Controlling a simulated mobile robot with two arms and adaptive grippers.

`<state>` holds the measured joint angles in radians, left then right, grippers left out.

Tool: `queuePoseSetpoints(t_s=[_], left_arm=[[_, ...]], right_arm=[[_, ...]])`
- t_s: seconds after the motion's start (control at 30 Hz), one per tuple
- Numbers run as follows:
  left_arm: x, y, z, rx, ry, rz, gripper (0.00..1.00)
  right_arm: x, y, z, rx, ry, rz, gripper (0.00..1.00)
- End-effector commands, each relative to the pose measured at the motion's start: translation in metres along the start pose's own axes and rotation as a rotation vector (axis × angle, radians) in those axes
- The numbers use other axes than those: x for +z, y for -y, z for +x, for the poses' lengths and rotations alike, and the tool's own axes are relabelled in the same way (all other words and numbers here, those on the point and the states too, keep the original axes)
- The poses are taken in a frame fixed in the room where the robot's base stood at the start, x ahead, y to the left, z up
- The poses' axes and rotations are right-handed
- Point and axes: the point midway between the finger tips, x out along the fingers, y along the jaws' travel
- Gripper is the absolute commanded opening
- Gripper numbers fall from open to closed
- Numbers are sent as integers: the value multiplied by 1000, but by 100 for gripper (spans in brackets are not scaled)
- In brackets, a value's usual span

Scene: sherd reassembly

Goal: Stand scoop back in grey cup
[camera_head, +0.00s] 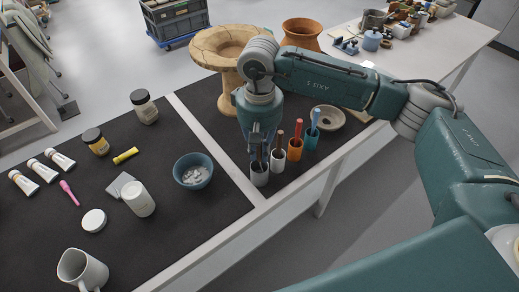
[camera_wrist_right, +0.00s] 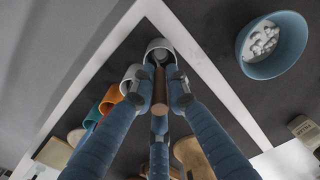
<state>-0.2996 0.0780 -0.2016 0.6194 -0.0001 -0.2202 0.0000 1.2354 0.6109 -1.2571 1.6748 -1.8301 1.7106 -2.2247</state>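The grey cup (camera_head: 260,175) stands on the dark table mat near the front edge, leftmost in a row of cups. It also shows in the right wrist view (camera_wrist_right: 158,44). My right gripper (camera_head: 259,142) points down just above this cup. In the right wrist view its fingertips (camera_wrist_right: 162,88) close on both sides of a brown handle, which I take to be the scoop (camera_wrist_right: 160,98). The handle is over the cup's mouth; the scoop's lower end is hidden, so I cannot tell how deep it sits. My left gripper is not in view.
A white cup (camera_head: 277,160), an orange cup (camera_head: 295,152) and a blue cup (camera_head: 310,141) with tools stand close to the right. A blue bowl (camera_head: 193,173) with pale pieces is to the left. A large footed vessel (camera_head: 217,50) and a shallow dish (camera_head: 328,118) stand behind.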

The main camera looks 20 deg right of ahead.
Motion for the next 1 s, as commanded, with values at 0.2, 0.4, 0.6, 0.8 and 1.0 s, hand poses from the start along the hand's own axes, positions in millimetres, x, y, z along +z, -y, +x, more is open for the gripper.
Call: queuePoseSetpoints(t_s=[0.2,0.4,0.6,0.8,1.0], left_arm=[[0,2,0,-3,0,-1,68],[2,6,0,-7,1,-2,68],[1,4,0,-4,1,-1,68],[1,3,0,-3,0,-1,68],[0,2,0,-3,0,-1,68]], right_arm=[[0,0,0,0,0,0,33],[0,0,-3,0,-1,0,33],[-1,0,-32,-1,-5,-1,33],[-2,0,-76,0,-5,0,33],[-1,0,-108,0,-3,1,33]])
